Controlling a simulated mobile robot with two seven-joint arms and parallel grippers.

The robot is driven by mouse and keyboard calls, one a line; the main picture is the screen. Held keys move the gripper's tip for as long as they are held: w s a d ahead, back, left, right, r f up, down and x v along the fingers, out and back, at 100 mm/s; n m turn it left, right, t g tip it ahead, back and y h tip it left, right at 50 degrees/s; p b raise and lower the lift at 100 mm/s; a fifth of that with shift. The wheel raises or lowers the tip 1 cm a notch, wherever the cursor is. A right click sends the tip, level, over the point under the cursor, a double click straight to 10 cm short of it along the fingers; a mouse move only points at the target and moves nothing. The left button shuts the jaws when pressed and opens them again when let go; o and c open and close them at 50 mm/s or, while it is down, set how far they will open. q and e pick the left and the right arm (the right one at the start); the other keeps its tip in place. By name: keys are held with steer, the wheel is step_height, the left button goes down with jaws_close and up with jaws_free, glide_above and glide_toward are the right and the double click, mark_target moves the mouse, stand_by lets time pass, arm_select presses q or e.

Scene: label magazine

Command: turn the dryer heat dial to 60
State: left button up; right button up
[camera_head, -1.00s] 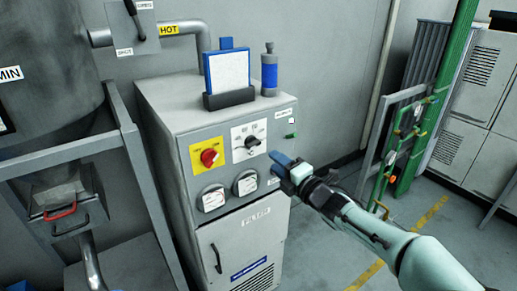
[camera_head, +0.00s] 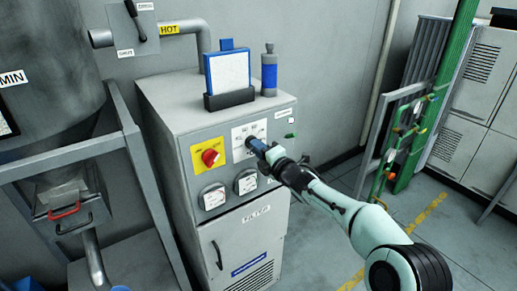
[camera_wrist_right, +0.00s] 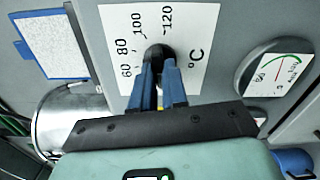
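The heat dial (camera_wrist_right: 158,50) is a black knob on a white plate (camera_wrist_right: 112,22) marked 60, 80, 100, 120 and °C. In the head view the plate (camera_head: 238,132) is on the grey dryer front, and the knob is mostly covered by my right gripper (camera_head: 256,145). In the wrist view the blue fingers of my right gripper (camera_wrist_right: 159,75) lie close together with their tips on either side of the knob. They look shut on it; the contact is partly hidden. The dial's pointer direction cannot be read. My left gripper is not in view.
A red knob (camera_head: 210,157) on a yellow plate is left of the dial. Two round gauges (camera_head: 214,197) (camera_head: 246,182) are below. A small green button (camera_head: 291,135) is to the right. A framed filter panel (camera_head: 228,73) and a blue-banded bottle (camera_head: 269,72) stand on top.

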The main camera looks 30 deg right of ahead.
jaws_close()
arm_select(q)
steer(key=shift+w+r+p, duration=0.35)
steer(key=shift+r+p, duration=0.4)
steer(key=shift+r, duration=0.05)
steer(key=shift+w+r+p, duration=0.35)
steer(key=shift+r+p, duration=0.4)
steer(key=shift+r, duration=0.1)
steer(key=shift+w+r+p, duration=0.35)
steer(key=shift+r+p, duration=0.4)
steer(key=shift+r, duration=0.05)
arm_select(e)
steer(key=shift+d+r+m, duration=0.1)
steer(key=shift+m, duration=7.7)
steer(key=o, duration=0.7)
jaws_free()
steer(key=shift+c, duration=0.2)
steer(key=shift+s, duration=0.1)
